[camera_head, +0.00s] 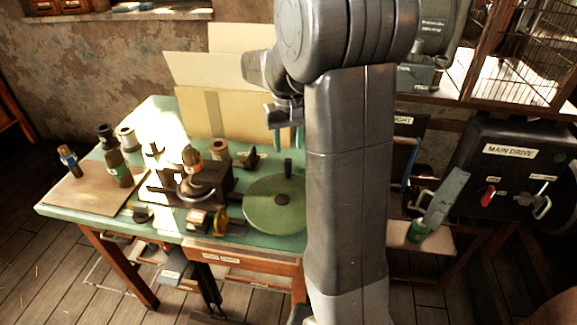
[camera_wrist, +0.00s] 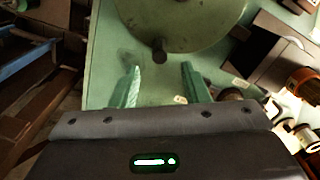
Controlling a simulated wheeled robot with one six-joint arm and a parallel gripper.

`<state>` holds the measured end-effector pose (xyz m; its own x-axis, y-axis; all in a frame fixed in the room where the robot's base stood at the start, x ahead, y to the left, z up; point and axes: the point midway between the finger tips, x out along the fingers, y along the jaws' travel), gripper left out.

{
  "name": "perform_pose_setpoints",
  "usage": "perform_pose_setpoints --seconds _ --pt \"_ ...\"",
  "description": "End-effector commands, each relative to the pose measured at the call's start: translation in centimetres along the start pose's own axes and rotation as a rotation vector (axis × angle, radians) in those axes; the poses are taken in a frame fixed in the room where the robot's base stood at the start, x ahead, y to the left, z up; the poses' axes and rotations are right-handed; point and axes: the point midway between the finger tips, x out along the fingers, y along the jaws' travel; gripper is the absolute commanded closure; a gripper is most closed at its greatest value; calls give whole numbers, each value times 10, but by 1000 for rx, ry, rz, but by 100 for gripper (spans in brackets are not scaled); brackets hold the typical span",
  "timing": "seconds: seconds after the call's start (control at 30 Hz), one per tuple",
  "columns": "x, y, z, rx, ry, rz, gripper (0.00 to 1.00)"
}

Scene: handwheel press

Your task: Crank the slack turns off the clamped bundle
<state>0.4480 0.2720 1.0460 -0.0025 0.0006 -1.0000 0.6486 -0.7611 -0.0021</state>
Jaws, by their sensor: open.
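The round green handwheel (camera_head: 275,212) lies flat at the right end of the green bench, partly hidden by my arm in the head view. Its short dark crank handle (camera_head: 288,168) stands up near the far rim. The wheel (camera_wrist: 190,22) and handle (camera_wrist: 159,50) also show in the wrist view. My gripper (camera_head: 286,137) is open and empty, with green fingers. In the wrist view the handle lies ahead of the gap between the fingertips (camera_wrist: 158,68), apart from both. The dark press (camera_head: 215,182) stands left of the wheel. I cannot make out the clamped bundle clearly.
Spools and jars (camera_head: 119,168) stand on the bench's left side, by a brown board (camera_head: 82,192). Tan panels (camera_head: 205,72) stand behind the bench. A black MAIN DRIVE box (camera_head: 510,165) with a red switch (camera_head: 488,196) is at the right.

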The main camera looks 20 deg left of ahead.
Motion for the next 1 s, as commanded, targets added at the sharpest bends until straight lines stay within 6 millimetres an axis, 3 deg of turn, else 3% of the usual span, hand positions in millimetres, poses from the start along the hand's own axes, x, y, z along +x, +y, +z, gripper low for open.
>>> perform_pose_setpoints --seconds 0.2,0.4,0.6,0.87,1.0 --pt "48 0 1 0 -5 0 58" --pt "78 0 1 0 -3 0 58" --pt "89 0 0 0 0 0 58" --pt "90 0 0 0 0 0 58" --pt "90 0 0 0 0 0 86"
